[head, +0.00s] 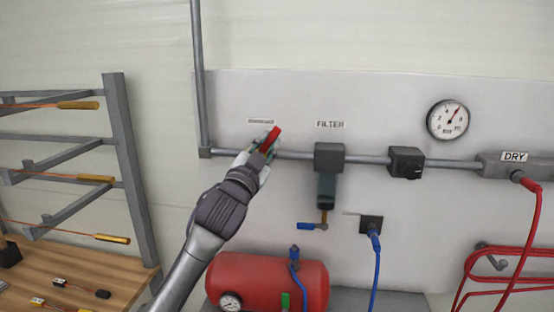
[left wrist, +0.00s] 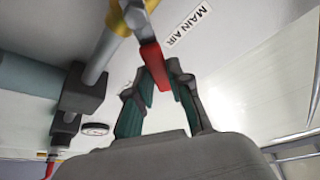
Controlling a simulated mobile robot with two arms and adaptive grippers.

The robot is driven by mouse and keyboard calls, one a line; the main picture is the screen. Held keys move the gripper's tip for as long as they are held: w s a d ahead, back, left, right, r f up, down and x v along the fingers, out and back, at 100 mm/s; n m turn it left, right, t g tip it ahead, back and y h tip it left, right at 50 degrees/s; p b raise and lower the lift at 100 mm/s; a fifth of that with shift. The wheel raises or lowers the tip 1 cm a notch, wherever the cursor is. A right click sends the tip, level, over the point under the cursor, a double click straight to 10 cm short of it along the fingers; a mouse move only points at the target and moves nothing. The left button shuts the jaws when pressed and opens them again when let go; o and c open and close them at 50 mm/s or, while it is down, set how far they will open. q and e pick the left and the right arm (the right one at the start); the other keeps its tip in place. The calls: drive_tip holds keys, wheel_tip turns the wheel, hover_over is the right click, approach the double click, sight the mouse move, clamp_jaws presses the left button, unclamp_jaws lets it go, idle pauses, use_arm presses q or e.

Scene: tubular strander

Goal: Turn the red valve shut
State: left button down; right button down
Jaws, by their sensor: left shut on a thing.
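The red valve's handle (head: 270,140) is a short red lever on the grey pipe at the left of the wall panel, below a small label. In the head view it slants up to the right, at an angle to the pipe. My left gripper (head: 262,151) is at the valve and hides most of its body. In the left wrist view the green-padded fingers of the left gripper (left wrist: 156,78) are closed around the red handle (left wrist: 153,62), beside the MAIN AIR label (left wrist: 189,27). My right gripper is in neither view.
Right along the pipe are the filter (head: 328,158), a black regulator (head: 406,163) and the DRY unit (head: 505,165). A gauge (head: 448,119) hangs above. A red tank (head: 268,283) stands below. A rack post (head: 130,165) is at the left.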

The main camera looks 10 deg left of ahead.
use_arm(q)
drive_tip(key=n, duration=0.1)
drive_tip(key=n+y+b, duration=0.1)
drive_tip(key=shift+a+n, duration=0.3)
drive_tip(key=shift+a+r+n+t+y+b, duration=0.15)
drive_tip(key=shift+a+n+t+y+b, duration=0.2)
drive_tip(key=shift+n+y, duration=0.6)
drive_tip(key=shift+a+r+n+t+y+b, duration=0.1)
drive_tip(key=shift+a+n+y, duration=0.35)
drive_tip(key=shift+n, duration=1)
drive_tip(key=shift+a+r+n+t+y+b, duration=0.2)
drive_tip(key=shift+a+n+y, duration=0.3)
drive_tip(key=shift+n, duration=0.7)
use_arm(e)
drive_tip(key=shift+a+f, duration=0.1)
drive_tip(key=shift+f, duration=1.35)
use_arm(q)
drive_tip(key=c, duration=1.1)
unclamp_jaws()
drive_tip(key=shift+o, duration=0.2)
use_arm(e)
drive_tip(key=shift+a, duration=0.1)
use_arm(q)
drive_tip(key=shift+s, duration=0.1)
drive_tip(key=v, duration=1.1)
drive_tip(key=shift+s+f, duration=0.2)
drive_tip(key=shift+s, duration=0.15)
